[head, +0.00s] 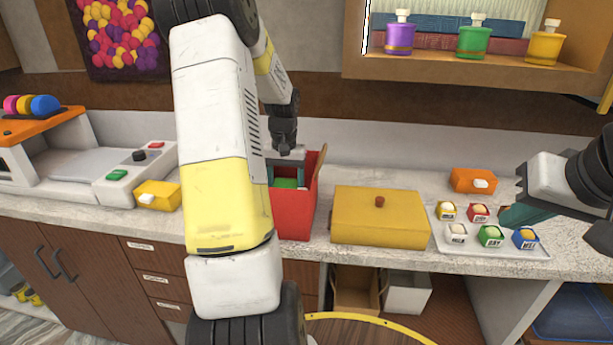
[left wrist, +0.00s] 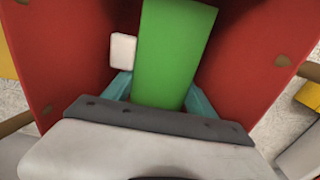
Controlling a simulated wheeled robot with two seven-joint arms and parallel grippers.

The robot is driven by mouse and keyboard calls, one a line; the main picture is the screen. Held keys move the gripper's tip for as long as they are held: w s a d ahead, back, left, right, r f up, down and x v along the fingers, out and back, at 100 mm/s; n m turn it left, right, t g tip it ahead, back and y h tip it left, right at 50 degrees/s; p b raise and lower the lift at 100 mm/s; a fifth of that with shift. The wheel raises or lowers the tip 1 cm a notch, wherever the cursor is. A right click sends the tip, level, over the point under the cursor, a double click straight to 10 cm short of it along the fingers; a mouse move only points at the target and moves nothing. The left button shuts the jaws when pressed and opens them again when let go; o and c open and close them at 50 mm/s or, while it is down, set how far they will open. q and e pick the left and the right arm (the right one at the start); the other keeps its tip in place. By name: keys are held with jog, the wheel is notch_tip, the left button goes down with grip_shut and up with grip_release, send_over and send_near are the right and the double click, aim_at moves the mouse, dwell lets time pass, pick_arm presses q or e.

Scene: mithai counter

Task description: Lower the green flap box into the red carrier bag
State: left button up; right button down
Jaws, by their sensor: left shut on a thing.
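The red carrier bag (head: 295,217) stands open on the counter, partly hidden behind my left arm. My left gripper (head: 288,170) reaches down into its mouth. It is shut on the green flap box (head: 285,183), of which only a small part shows in the head view. In the left wrist view the green box (left wrist: 172,50) sits between the teal fingers of my left gripper (left wrist: 160,88), with a white tab beside it. Red bag walls (left wrist: 262,85) rise on both sides. Whether the box touches the bag's bottom is hidden. My right gripper (head: 515,214) is beside the sweets tray; its opening is unclear.
A yellow lidded box (head: 382,222) stands right of the bag. A white tray (head: 455,247) holds several small sweet boxes, with an orange box (head: 474,180) behind. A small yellow box (head: 158,195) and a grey machine (head: 85,160) are at left.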

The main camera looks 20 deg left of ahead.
dwell(0.6)
pick_arm(q)
jog(key=o, duration=1.6)
jog(key=shift+c, duration=0.2)
jog(key=c, duration=0.4)
jog(key=shift+r, duration=0.1)
jog(key=shift+r, duration=2)
